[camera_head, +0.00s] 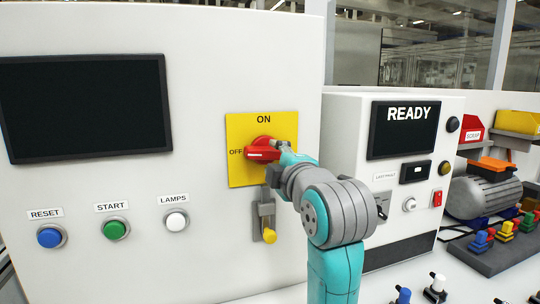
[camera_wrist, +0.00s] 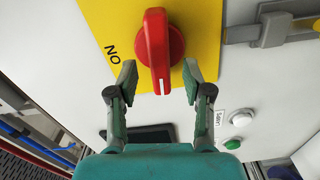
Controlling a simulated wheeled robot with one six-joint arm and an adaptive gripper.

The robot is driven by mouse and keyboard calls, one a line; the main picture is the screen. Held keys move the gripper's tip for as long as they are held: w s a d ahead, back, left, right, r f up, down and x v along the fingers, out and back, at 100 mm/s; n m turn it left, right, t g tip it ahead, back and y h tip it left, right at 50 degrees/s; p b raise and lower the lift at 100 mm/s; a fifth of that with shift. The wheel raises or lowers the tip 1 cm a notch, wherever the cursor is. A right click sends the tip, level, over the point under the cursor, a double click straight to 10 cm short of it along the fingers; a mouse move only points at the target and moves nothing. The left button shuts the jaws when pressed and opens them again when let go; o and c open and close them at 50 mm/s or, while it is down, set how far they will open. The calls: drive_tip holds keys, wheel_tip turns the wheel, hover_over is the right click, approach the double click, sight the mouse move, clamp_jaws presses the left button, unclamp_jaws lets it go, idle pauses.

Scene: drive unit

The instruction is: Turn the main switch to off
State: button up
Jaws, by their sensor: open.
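The main switch is a red rotary knob (camera_head: 262,150) on a yellow plate (camera_head: 240,176) with ON printed above and OFF at its left. Its grip lies roughly level, with the pointing end to the left at OFF. In the wrist view the red knob (camera_wrist: 157,42) stands upright, its white mark at the lower end and ON to its left. My gripper (camera_wrist: 160,73) is open, one finger on each side of the knob's lower end; contact cannot be told. In the head view my gripper (camera_head: 287,153) is at the knob's right and partly covers it.
A latch with a yellow handle (camera_head: 269,235) hangs just below the plate. Blue (camera_head: 50,237), green (camera_head: 115,229) and white (camera_head: 176,221) buttons sit lower left, under a dark screen (camera_head: 85,107). A second cabinet (camera_head: 345,125) showing READY stands right, behind my arm.

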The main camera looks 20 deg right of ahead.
sight(271, 155)
drive_tip(key=shift+w, duration=1.8)
